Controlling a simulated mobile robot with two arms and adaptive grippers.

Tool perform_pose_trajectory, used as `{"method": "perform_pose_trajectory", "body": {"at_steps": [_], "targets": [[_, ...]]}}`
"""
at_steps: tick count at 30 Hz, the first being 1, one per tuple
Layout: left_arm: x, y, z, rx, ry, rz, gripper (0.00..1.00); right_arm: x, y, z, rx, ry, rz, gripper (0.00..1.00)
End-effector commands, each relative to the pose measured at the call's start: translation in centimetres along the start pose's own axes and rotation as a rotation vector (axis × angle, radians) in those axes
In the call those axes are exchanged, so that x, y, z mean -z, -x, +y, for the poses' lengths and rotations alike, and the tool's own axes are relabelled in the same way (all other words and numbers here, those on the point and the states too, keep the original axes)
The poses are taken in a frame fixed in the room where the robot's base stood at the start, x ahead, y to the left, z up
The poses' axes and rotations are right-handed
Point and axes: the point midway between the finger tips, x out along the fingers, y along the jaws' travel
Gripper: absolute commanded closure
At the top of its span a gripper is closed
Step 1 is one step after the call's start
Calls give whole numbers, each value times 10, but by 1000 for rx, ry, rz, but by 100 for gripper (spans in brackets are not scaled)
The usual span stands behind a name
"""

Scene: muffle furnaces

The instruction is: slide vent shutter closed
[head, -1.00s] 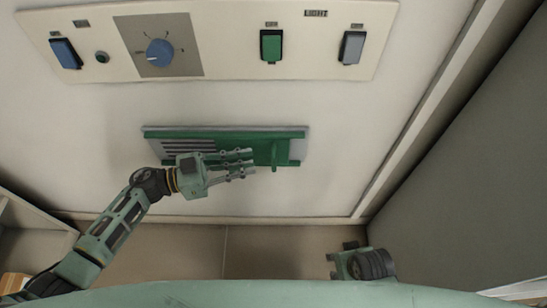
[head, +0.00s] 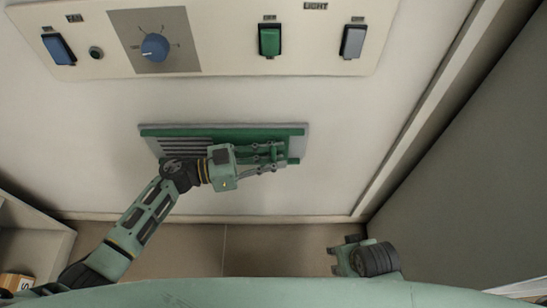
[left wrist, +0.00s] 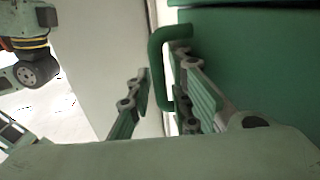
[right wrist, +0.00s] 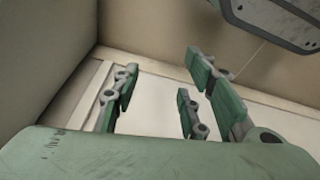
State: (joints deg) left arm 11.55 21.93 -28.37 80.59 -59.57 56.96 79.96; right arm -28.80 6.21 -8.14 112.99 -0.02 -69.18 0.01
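The vent shutter (head: 225,133) is a green sliding plate in a grey frame low on the white furnace front. Dark vent slots show uncovered at its left part. The shutter's green handle stands out near the right end, partly hidden by my gripper in the head view; in the left wrist view the handle (left wrist: 157,50) is a green loop. My left gripper (head: 268,157) is open, with its fingers on either side of the handle and a gap visible on the left finger's side. My right gripper (head: 335,257) is open and empty, low and away from the vent.
Above the vent, a control panel holds a blue switch (head: 58,48), a blue knob (head: 154,46), a green switch (head: 270,40) and a grey switch (head: 353,41). A grey wall (head: 480,150) stands at the right. A box (head: 18,284) is at the lower left.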

Motion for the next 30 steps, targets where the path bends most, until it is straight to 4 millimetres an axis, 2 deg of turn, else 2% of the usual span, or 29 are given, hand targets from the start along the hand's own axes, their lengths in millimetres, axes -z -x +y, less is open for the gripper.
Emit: {"method": "perform_pose_trajectory", "body": {"at_steps": [1,7,23,27,30], "targets": [[0,0,0,0,0,0,84,0,0,0,0,0,0,60],[0,0,0,0,0,0,100,0,0,0,0,0,0,60],[0,2,0,1,0,-1,100,0,0,0,0,0,-1,60],[0,15,-3,2,0,-3,100,-2,-2,0,0,0,-1,60],[0,33,-7,3,1,-6,100,-10,-16,0,0,3,-16,60]]}}
